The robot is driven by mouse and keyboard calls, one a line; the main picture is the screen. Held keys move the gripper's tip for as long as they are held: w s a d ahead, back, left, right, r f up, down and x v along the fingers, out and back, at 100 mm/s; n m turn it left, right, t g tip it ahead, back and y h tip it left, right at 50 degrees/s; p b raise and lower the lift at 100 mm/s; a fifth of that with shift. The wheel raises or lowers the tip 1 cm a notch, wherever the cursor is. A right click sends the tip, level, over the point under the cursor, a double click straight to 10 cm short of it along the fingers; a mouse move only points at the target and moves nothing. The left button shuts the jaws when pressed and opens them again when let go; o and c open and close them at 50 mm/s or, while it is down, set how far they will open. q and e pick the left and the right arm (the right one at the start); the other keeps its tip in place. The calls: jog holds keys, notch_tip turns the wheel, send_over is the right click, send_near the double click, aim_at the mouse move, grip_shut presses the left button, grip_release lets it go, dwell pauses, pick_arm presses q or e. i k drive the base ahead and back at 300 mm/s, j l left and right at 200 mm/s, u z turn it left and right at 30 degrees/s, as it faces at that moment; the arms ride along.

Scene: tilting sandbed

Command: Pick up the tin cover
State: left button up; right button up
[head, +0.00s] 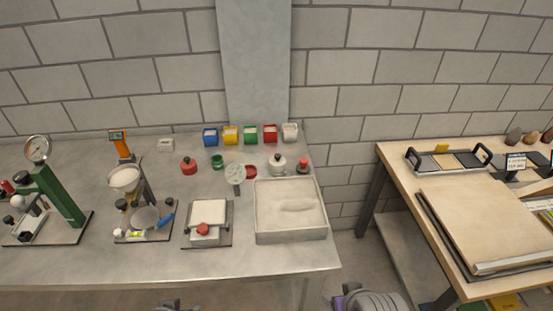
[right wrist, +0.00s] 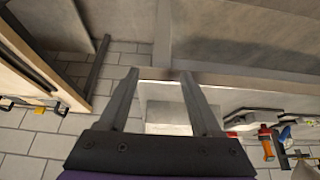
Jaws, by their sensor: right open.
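No single piece is plainly the tin cover. On the grey bench in the head view, lid-like pieces are a red knobbed piece (head: 188,167), a small green round piece (head: 217,161), a shallow red round piece (head: 249,173), partly hidden by a round dial, and a pale pot with a dark knob (head: 277,164). My right gripper (right wrist: 158,76) is open and empty in the right wrist view, its fingers apart, clear of the bench pieces.
A sand-filled tray (head: 262,238) sits at the grey bench's (head: 120,268) right end. Blue (head: 210,137), yellow, green, red and white boxes line the back. Instruments stand on the left. A gap separates the wooden table (head: 400,160) on the right. The bench's front strip is bare.

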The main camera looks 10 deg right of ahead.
aim_at(278, 164)
jog(key=l+u, duration=0.1)
jog(key=u, duration=1.45)
jog(key=k+l+u, duration=0.1)
jog(key=k+l, duration=0.2)
jog(key=l, duration=0.15)
jog(key=k+l, duration=0.25)
jog(key=l, duration=0.15)
jog(key=i+l, duration=0.2)
jog(key=i+u, duration=0.05)
jog(key=i, duration=0.05)
